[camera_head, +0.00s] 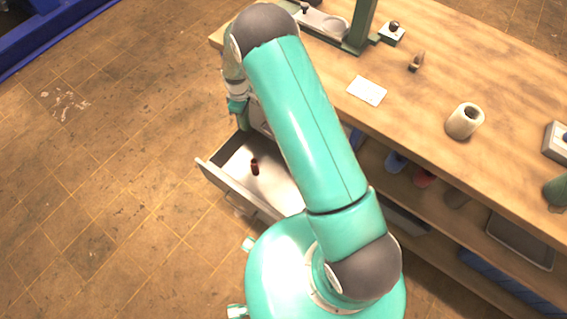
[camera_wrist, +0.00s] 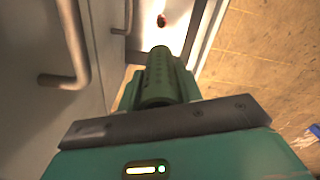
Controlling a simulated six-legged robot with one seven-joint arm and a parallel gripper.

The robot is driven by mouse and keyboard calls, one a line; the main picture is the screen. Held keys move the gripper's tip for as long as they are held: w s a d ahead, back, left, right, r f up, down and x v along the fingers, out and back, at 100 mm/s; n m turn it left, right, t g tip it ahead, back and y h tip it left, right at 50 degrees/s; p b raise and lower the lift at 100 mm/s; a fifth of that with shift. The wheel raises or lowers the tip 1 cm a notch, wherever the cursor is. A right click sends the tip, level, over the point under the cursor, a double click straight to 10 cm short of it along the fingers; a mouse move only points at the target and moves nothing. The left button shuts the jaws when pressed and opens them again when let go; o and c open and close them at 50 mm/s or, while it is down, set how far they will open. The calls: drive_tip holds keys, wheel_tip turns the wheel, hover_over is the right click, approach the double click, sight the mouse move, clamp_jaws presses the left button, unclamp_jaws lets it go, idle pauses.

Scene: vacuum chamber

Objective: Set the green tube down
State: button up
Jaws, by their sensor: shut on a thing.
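The green tube (camera_wrist: 158,70) is in the wrist view, a ribbed dark green cylinder pointing away from the wrist camera. My gripper (camera_wrist: 157,92) is shut on it. In the head view my gripper (camera_head: 238,107) is at the left end of the bench, beside my arm, above the back of the open drawer (camera_head: 225,180). The tube is hard to make out there. The wrist view shows the drawer (camera_wrist: 176,38) beyond the tube's far end. I cannot tell whether the tube touches anything.
A small dark red-brown object (camera_head: 254,167) lies in the drawer. The wooden bench (camera_head: 500,70) holds a white card (camera_head: 367,91) and a cream hollow cylinder (camera_head: 465,120). Grey fronts with a handle (camera_wrist: 68,70) are close on the left of the wrist view. Floor at left is clear.

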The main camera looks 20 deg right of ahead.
wheel_tip(320, 180, down, 12)
drive_tip(key=s+a+n, duration=0.1)
drive_tip(key=s+n, duration=0.2)
drive_tip(key=s+d+f+n, duration=0.2)
drive_tip(key=s+d+f, duration=0.3)
drive_tip(key=f, duration=0.4)
drive_tip(key=s+d+f+n, duration=0.2)
drive_tip(key=s+d+f, duration=0.35)
drive_tip(key=f, duration=0.35)
drive_tip(key=shift+n, duration=0.3)
drive_tip(key=shift+d+f, duration=0.15)
drive_tip(key=shift+f, duration=4.55)
drive_tip(key=shift+f, duration=0.15)
drive_tip(key=o, duration=1)
drive_tip(key=shift+o, duration=0.2)
wheel_tip(320, 180, up, 12)
drive_tip(key=shift+r, duration=0.2)
